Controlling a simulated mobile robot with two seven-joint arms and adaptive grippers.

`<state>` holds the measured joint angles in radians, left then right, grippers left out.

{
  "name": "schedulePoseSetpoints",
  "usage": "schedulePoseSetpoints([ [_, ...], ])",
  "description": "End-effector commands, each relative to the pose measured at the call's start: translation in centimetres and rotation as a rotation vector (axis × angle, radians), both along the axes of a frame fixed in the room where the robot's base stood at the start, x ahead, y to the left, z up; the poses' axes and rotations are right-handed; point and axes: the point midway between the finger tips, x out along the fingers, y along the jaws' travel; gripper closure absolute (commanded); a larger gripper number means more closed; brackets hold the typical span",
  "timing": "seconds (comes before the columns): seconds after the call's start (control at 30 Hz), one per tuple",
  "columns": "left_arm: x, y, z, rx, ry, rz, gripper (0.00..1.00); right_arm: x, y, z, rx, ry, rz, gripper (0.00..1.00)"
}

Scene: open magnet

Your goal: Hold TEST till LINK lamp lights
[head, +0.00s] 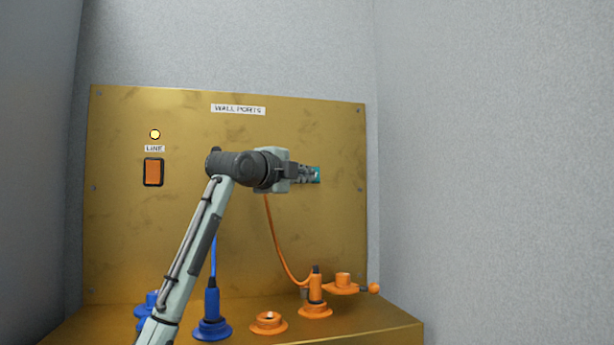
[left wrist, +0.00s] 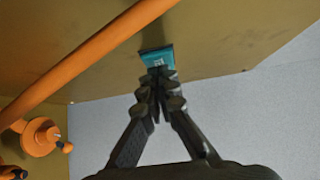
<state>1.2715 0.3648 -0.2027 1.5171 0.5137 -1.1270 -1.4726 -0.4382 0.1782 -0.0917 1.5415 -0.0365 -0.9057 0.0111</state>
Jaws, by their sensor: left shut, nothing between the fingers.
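My left gripper (head: 309,174) is shut with nothing between its fingers, in front of the right half of the brass wall panel (head: 120,230). A teal piece (head: 317,174), probably the TEST button, shows just at its fingertips. In the left wrist view the shut fingertips (left wrist: 160,76) meet the near edge of the teal piece (left wrist: 157,57); I cannot tell whether it is pressed in. Its lettering is unreadable. A round lamp (head: 155,134) glows pale yellow above a small label that seems to read LINE.
An orange rocker switch (head: 153,172) sits below that label. A blue plug (head: 211,310), an orange socket (head: 268,322) and an orange plug (head: 316,290) stand on the ledge. An orange cord (head: 278,245) hangs below my gripper. A grey wall (head: 500,170) bounds the right.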

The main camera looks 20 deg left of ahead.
Motion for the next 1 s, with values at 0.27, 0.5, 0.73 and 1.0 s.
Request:
schedulePoseSetpoints([
  [0.27,1.1,0.8,0.0,0.001,0.001,0.003,1.0,-0.4,0.3,-0.1,0.004,0.006,-0.002,0.6],
  [0.5,1.2,1.1,-0.1,-0.001,0.001,0.007,1.0,-0.3,0.3,-0.1,0.006,0.005,-0.001,0.6],
  [0.73,1.3,1.2,-0.2,0.0,0.004,0.009,1.0,0.0,0.2,0.0,0.003,0.0,0.0,0.6],
  [1.0,1.3,1.3,-0.3,0.0,0.005,0.011,1.0,0.4,-0.3,0.1,-0.004,-0.006,0.003,0.6],
])
